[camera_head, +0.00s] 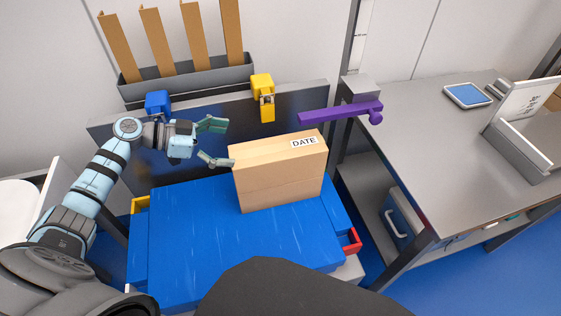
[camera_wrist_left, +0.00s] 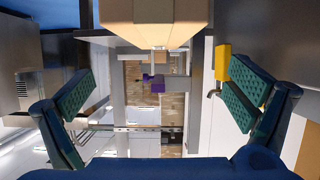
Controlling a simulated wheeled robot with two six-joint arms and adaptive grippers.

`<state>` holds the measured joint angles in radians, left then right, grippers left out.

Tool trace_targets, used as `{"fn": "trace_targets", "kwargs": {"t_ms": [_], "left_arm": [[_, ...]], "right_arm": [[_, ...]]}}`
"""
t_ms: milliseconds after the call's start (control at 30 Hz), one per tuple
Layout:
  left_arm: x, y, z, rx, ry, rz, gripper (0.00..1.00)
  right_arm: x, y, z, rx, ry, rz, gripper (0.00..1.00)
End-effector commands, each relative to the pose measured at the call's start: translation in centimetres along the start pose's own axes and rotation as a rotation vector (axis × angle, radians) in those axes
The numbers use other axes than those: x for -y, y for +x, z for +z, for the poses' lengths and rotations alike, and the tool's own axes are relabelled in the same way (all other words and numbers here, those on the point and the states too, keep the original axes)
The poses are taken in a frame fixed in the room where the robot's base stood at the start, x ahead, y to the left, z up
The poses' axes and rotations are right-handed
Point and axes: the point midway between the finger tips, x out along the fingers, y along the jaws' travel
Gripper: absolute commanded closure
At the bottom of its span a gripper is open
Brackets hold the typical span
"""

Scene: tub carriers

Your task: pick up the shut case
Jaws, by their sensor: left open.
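The shut case (camera_head: 278,180) is a light-brown cardboard box with a white DATE label on its upper right side. It stands upright on a blue work surface (camera_head: 190,250). My left gripper (camera_head: 216,143) comes in from the left, with its fingers spread at the box's upper left edge. Its lower finger is close to the box; I cannot tell whether they touch. In the left wrist view the box (camera_wrist_left: 155,18) shows at the top, and the space between the two green-padded fingers (camera_wrist_left: 160,105) is empty. My right gripper is not in view.
Behind stand a blue clamp (camera_head: 158,101), a yellow clamp (camera_head: 262,85) and a grey rack (camera_head: 190,82) with brown boards. A purple bar (camera_head: 340,112) juts in at the box's upper right. A grey bench (camera_head: 430,150) stands at right. The blue surface in front is clear.

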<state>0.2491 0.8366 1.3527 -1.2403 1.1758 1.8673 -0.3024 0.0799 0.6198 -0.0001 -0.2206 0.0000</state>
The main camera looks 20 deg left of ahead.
Motion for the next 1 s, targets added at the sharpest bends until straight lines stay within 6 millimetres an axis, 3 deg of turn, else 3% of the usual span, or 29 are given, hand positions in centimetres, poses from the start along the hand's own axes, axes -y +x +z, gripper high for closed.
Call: {"fn": "trace_targets", "kwargs": {"t_ms": [200, 367, 600, 833, 1000], "left_arm": [[0.0, 5.3, 0.2, -0.005, -0.002, -0.008, 0.02], [0.0, 7.4, 0.2, -0.004, -0.003, -0.008, 0.02], [-0.2, 11.8, 0.2, -0.004, -0.001, -0.006, 0.02], [-0.2, 12.2, 0.0, -0.001, 0.000, -0.006, 0.02], [-0.2, 12.2, 0.0, -0.001, 0.000, -0.005, 0.29]], "right_arm": [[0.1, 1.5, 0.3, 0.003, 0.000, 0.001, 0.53], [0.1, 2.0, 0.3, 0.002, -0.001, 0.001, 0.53], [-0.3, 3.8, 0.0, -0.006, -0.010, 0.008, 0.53], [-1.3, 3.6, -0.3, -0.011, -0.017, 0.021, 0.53], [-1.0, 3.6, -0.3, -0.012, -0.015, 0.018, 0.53]]}}
